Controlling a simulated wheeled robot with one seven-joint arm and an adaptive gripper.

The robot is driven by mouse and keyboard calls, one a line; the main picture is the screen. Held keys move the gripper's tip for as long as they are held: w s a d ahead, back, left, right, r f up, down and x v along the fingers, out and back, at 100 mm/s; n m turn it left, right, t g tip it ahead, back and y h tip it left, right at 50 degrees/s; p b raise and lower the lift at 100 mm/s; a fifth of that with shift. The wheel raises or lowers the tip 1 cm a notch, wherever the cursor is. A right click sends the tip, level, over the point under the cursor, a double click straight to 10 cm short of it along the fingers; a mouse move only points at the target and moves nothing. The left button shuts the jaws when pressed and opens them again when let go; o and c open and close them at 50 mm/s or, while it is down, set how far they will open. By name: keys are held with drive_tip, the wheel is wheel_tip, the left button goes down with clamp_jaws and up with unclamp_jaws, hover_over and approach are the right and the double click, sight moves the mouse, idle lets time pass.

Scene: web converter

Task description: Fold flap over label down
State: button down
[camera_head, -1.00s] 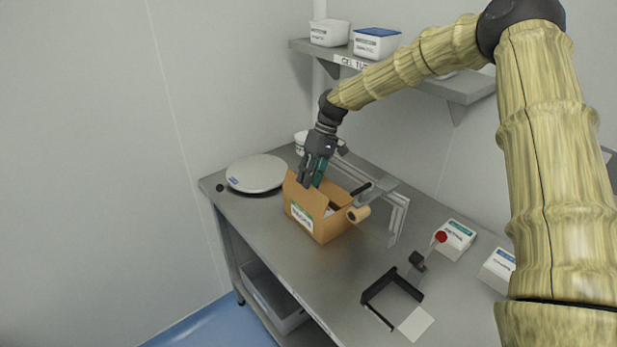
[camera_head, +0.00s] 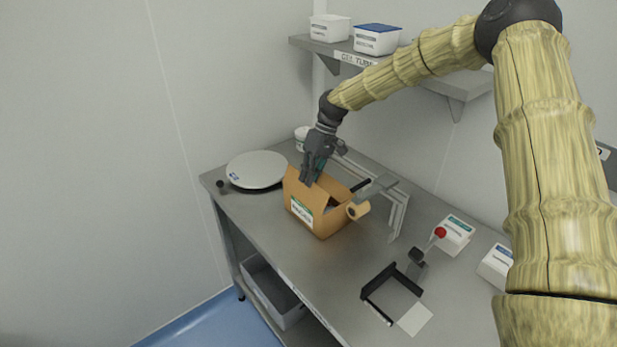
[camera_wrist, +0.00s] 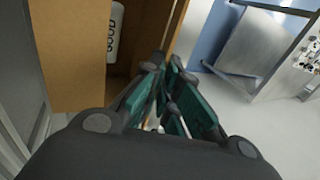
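An open brown cardboard box (camera_head: 335,224) stands on the bench with a white and green label (camera_head: 302,212) on its front left face. The flap over the label (camera_head: 294,182) stands up from that side. My gripper (camera_head: 307,181) is at the flap's upper edge, fingers pointing down. In the wrist view its teal-padded fingers (camera_wrist: 166,66) come close together and look shut, with nothing clearly held. A brown cardboard edge (camera_wrist: 177,28) lies right by the fingertips; whether they touch it I cannot tell. A white item marked "GOOD" (camera_wrist: 115,34) shows inside the box.
A tape roll (camera_head: 358,210) and a grey metal frame (camera_head: 398,212) stand close right of the box. A round white plate (camera_head: 256,170) lies to the left. A black bracket (camera_head: 392,290) and small white boxes (camera_head: 455,235) are at right. A shelf (camera_head: 430,82) hangs above.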

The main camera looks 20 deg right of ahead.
drive_tip(key=shift+w+d+f+g+y+b, duration=0.25)
drive_tip(key=shift+d+f+g+y+b, duration=0.35)
drive_tip(key=shift+y+b, duration=0.65)
drive_tip(key=shift+w+d+f+g+y+b, duration=0.25)
drive_tip(key=shift+d+f+g+y+b, duration=0.15)
drive_tip(key=shift+d+f+y+b, duration=0.75)
drive_tip(key=shift+a+r+y, duration=0.3)
drive_tip(key=shift+r, duration=0.25)
drive_tip(key=c, duration=1.7)
unclamp_jaws()
drive_tip(key=shift+r, duration=0.15)
wheel_tip(320, 180, up, 10)
drive_tip(key=shift+f, duration=0.15)
